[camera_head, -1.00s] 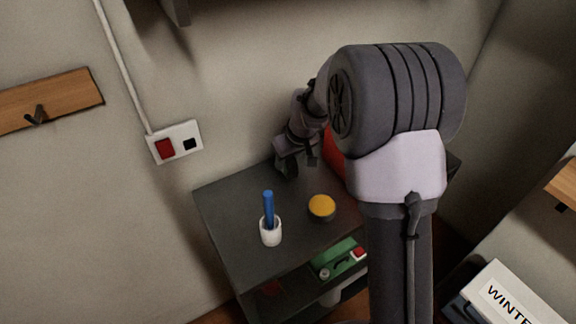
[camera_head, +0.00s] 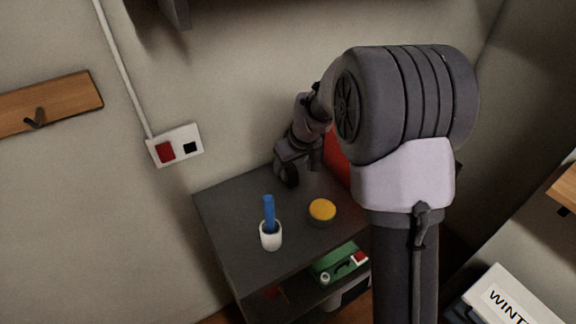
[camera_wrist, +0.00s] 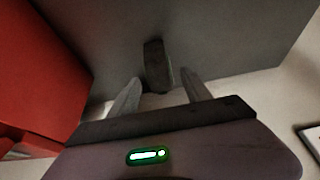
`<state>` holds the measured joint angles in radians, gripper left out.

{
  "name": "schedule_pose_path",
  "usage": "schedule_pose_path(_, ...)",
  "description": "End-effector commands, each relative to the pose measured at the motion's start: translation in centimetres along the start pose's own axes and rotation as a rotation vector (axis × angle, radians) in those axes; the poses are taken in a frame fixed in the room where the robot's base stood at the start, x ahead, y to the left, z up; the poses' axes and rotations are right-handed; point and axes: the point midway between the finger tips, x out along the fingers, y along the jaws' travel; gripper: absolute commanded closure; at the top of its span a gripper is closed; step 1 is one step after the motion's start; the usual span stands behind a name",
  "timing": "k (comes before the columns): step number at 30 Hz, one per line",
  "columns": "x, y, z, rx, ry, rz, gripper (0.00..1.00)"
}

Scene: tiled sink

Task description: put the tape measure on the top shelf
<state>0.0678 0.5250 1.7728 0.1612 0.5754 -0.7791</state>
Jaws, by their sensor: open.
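A dark, rounded, upright object (camera_wrist: 157,66) stands on the grey top of the shelf unit (camera_head: 235,205). It looks like the tape measure, though no markings show. In the wrist view it sits just ahead of and partly between the two fingers of my gripper (camera_wrist: 161,86), with space on both sides. My gripper is open and reaches down at the back of the unit's top. In the head view my gripper (camera_head: 297,155) is small and dark, so its fingers and the object are hard to separate.
A white cup with a blue stick (camera_head: 270,234) and a round yellow-topped item (camera_head: 322,211) stand on the unit's top. A red object (camera_wrist: 40,75) is close on the left in the wrist view. A green item (camera_head: 338,262) lies on the shelf below. A wall socket (camera_head: 175,146) is behind.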

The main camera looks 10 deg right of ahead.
Motion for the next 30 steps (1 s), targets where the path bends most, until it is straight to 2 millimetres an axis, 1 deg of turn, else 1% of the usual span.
schedule_pose_path(1, -2.0, 0.0, -0.2, 0.000, 0.003, 0.002, 0.43)
schedule_pose_path(3, -4.2, 0.0, -0.3, 0.000, 0.003, 0.001, 0.43)
schedule_pose_path(7, -7.4, 0.0, -0.2, -0.001, 0.003, 0.001, 0.43)
schedule_pose_path(9, -8.6, 0.0, -0.1, 0.000, 0.002, 0.001, 0.43)
schedule_pose_path(13, -10.2, -0.2, 0.1, 0.006, 0.002, 0.000, 0.43)
schedule_pose_path(14, -11.0, -0.4, 0.2, 0.017, 0.007, 0.001, 0.43)
schedule_pose_path(16, -14.1, -1.9, 1.1, 0.076, 0.024, 0.001, 0.43)
schedule_pose_path(17, -16.0, -2.8, 1.9, 0.114, 0.036, 0.001, 0.43)
schedule_pose_path(18, -18.6, -4.3, 3.3, 0.176, 0.049, -0.002, 0.43)
schedule_pose_path(19, -20.5, -5.4, 4.7, 0.227, 0.061, -0.004, 0.43)
schedule_pose_path(20, -22.2, -6.6, 6.2, 0.281, 0.072, -0.008, 0.43)
schedule_pose_path(21, -24.2, -8.1, 8.4, 0.349, 0.085, -0.013, 0.43)
schedule_pose_path(22, -25.5, -9.2, 10.0, 0.400, 0.096, -0.018, 0.43)
schedule_pose_path(23, -26.4, -10.1, 11.7, 0.450, 0.106, -0.023, 0.43)
schedule_pose_path(24, -27.4, -11.2, 13.8, 0.510, 0.116, -0.030, 0.43)
schedule_pose_path(27, -28.4, -13.2, 17.9, 0.628, 0.135, -0.046, 0.43)
schedule_pose_path(30, -28.6, -14.0, 19.9, 0.686, 0.143, -0.053, 0.43)
